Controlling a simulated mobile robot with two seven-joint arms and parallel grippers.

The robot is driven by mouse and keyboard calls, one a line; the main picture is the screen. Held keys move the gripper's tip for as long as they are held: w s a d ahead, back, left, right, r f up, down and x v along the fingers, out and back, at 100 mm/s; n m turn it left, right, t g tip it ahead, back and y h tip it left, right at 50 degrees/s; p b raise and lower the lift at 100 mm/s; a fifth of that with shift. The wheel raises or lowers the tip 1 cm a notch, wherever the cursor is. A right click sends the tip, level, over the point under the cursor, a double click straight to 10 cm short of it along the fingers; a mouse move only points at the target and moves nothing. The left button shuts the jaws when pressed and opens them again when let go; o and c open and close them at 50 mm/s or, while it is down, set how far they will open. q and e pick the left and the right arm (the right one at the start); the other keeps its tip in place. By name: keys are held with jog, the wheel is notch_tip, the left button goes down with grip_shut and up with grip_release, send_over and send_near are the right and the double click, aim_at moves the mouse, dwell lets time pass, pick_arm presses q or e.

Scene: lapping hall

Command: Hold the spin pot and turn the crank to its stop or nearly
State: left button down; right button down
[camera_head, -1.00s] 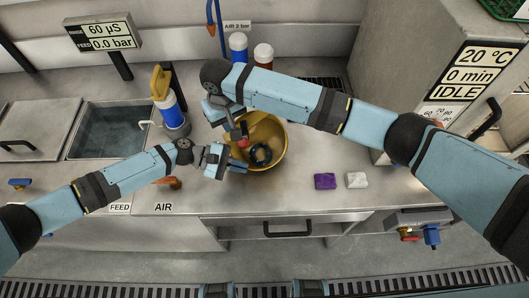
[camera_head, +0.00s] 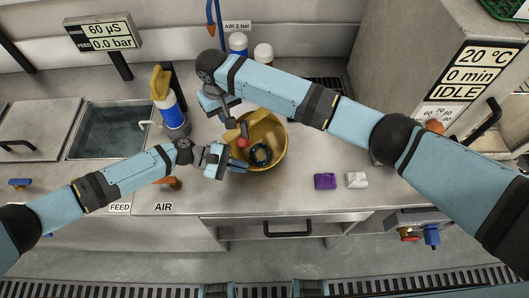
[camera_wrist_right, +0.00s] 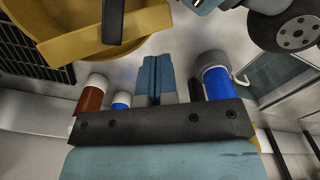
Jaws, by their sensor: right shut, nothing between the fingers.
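The spin pot is a yellow bowl (camera_head: 276,133) on the bench, with a dark round part (camera_head: 261,154) inside it. The crank (camera_head: 244,129) shows as a dark bar with a red knob (camera_head: 243,142) at the pot's left side. My left gripper (camera_head: 239,165) is at the pot's lower left rim; its fingertips are too small to tell whether they grip it. My right gripper (camera_head: 224,118) is shut and empty, left of the crank and apart from the knob. In the right wrist view, its closed fingers (camera_wrist_right: 155,79) show beside the pot (camera_wrist_right: 70,28).
Purple (camera_head: 324,181) and white (camera_head: 357,180) blocks lie to the right. A sink (camera_head: 112,130) is at left.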

jog(key=w+d, duration=0.3)
jog(key=w, duration=0.2)
jog(key=shift+w+d, duration=0.15)
jog(key=shift+w, duration=0.15)
dwell(1.4)
jog(key=shift+r, duration=0.15)
notch_tip(320, 180, up, 7)
dwell(0.6)
